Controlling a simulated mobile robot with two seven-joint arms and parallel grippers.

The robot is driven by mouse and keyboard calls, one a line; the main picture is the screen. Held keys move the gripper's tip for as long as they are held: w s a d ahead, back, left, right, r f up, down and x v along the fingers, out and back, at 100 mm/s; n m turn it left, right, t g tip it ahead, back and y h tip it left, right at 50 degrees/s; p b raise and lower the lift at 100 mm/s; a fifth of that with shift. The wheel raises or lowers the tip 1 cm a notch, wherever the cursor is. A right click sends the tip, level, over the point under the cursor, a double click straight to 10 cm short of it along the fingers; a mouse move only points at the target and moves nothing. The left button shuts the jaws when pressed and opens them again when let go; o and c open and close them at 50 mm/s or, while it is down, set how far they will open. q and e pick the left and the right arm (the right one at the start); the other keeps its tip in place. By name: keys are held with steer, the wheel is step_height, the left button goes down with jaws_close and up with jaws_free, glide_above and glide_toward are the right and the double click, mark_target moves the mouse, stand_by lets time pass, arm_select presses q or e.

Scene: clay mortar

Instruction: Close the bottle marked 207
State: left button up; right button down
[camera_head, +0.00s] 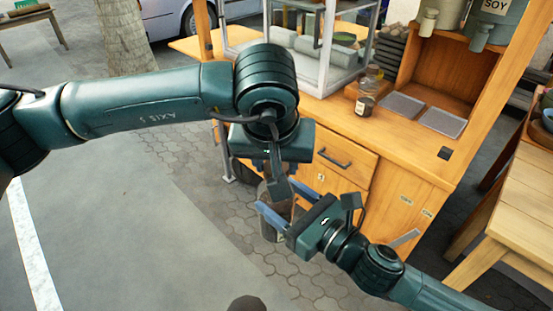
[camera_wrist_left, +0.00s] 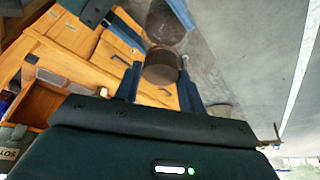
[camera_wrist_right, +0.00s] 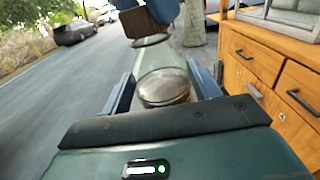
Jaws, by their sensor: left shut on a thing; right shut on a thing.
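My left gripper (camera_head: 270,180) is shut on a brown lid (camera_wrist_left: 162,66) and points down. My right gripper (camera_head: 274,208) is shut on a clear glass bottle (camera_wrist_right: 165,86), in front of the cabinet. The bottle looks upright and has dark contents low inside. In the head view the bottle (camera_head: 268,230) is partly hidden by my grippers. I cannot read any number on it.
A wooden cabinet (camera_head: 345,160) with drawers stands just behind the grippers. On its counter are another labelled jar (camera_head: 366,95), two grey trays (camera_head: 442,121) and a glass-sided case (camera_head: 325,75). A wooden table (camera_head: 510,205) is at the right.

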arm_select(q)
steer(key=m, duration=0.2)
steer(key=m+h, duration=0.1)
steer(key=m, duration=0.1)
steer(key=shift+a+g+h, duration=0.2)
steer(key=shift+g+h, duration=0.1)
steer(key=m+g+h, duration=0.1)
steer(key=m, duration=0.4)
steer(key=shift+w, duration=0.1)
steer(key=o, duration=0.9)
steer(key=shift+o, duration=0.2)
steer(key=shift+r, duration=2.25)
steer(key=shift+c, duration=0.3)
